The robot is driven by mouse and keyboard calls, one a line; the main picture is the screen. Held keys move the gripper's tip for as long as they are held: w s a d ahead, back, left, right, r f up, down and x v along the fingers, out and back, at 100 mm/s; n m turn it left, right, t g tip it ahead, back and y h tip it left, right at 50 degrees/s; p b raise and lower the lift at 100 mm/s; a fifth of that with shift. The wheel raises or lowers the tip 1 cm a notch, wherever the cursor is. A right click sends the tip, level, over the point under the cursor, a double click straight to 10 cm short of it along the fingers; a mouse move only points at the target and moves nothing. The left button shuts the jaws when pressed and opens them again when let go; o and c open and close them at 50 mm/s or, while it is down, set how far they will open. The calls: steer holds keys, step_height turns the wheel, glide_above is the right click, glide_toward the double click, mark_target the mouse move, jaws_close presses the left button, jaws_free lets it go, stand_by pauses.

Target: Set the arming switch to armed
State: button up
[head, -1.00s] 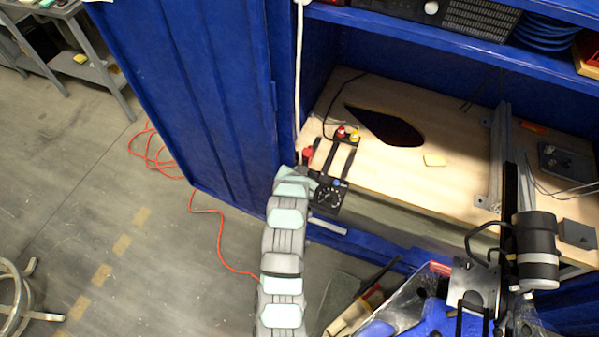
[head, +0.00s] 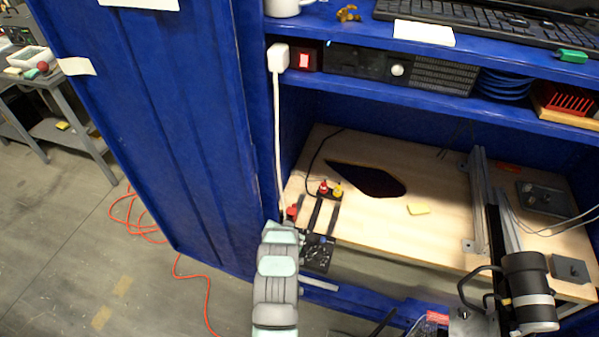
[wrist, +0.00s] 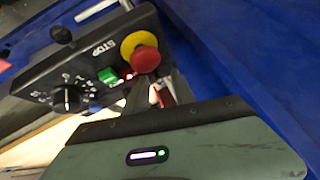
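In the wrist view a dark control box (wrist: 95,62) carries a black rotary knob (wrist: 66,98) with scale marks, a green button (wrist: 108,76), and a red mushroom button (wrist: 144,58) on a yellow collar beside the word STOP. A small red part (wrist: 166,97) shows just past my gripper's green-grey housing. I cannot tell which control is the arming switch; no "armed" label is readable. My gripper (wrist: 146,92) is close to the box; its fingertips are mostly hidden by the housing. In the head view my arm covers the gripper, beside a black panel (head: 318,253) at the bench's front left.
A blue cabinet door (head: 150,120) stands left of the wooden bench (head: 440,190). A black cylinder (head: 528,285) stands front right. A shelf (head: 330,95) overhangs the bench.

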steer(key=shift+w+d+r+g+y+b, duration=0.1)
steer(key=shift+w+d+g+y+b, duration=0.2)
steer(key=shift+g+b, duration=0.5)
steer(key=shift+w+d+r+g+y+b, duration=0.1)
steer(key=shift+w+g+y+b, duration=0.4)
steer(key=shift+g, duration=0.5)
steer(key=g+b, duration=0.1)
steer(key=b, duration=0.1)
steer(key=g+b, duration=0.1)
steer(key=b, duration=0.1)
steer(key=shift+w+f+m+y+b, duration=0.2)
steer(key=shift+m+y+b, duration=0.1)
steer(key=shift+r+g+b, duration=0.1)
steer(key=shift+g+b, duration=0.2)
steer(key=shift+b, duration=0.2)
steer(key=shift+w, duration=0.1)
